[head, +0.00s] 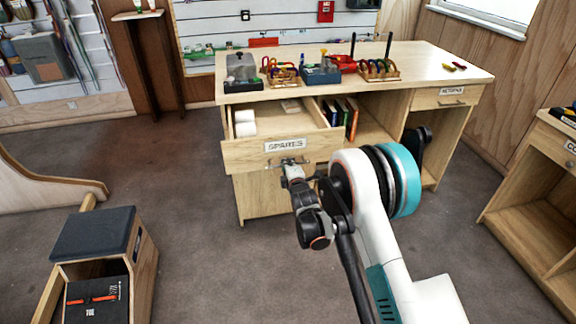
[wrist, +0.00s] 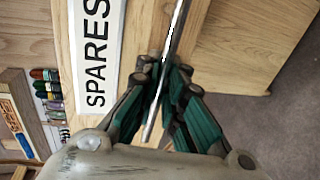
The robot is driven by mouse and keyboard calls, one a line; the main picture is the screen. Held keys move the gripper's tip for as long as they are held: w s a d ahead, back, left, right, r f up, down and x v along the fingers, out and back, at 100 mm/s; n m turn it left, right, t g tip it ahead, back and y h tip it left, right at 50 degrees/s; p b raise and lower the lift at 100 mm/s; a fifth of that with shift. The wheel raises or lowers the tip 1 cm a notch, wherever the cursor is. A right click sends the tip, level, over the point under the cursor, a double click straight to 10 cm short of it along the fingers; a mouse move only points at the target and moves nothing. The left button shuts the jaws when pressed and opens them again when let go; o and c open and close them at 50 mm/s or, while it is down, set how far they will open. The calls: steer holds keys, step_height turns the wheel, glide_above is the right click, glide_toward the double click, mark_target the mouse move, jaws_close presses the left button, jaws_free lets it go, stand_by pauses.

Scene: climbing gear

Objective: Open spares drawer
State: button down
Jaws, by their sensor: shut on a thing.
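The spares drawer (head: 240,152) is pulled out from the workbench, with its inside showing from above. Its front carries a white label reading SPARES, which also shows in the wrist view (wrist: 98,50). My gripper (head: 289,166) is at the drawer front, just below the label. In the wrist view my gripper (wrist: 165,85) has its green-padded fingers closed around the metal bar handle (wrist: 177,30).
The workbench (head: 430,62) holds bins and racks of gear on top. A closed drawer (head: 450,97) is at its right. A dark-topped box (head: 92,232) stands at front left and a wooden cabinet (head: 530,180) at right. Floor left of the drawer is clear.

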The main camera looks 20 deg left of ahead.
steer(key=c, duration=1.7)
jaws_free()
steer(key=v, duration=1.2)
steer(key=shift+r, duration=0.1)
